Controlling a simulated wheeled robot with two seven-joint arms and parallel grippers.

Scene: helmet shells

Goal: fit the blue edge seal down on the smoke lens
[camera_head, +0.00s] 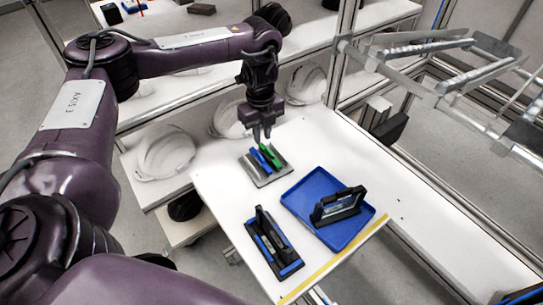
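My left gripper (262,138) points down over a small grey rack (270,181) on the white table. A blue strip (258,160), which looks like the blue edge seal, sits in the rack beside a green strip (270,155). The fingertips are close above the strips; whether they touch the blue one, and how far apart they are, is too small to tell. A dark upright panel (265,228), possibly the smoke lens, stands on a black base with blue parts at the table's near left. My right gripper is not in view.
A blue tray (301,197) holds another dark upright framed piece (338,205). A yellow stripe (340,258) marks the table's near edge. White helmet shells (165,153) sit on a shelf behind. A metal frame rack (440,75) stands at the right. Bare table lies between rack and tray.

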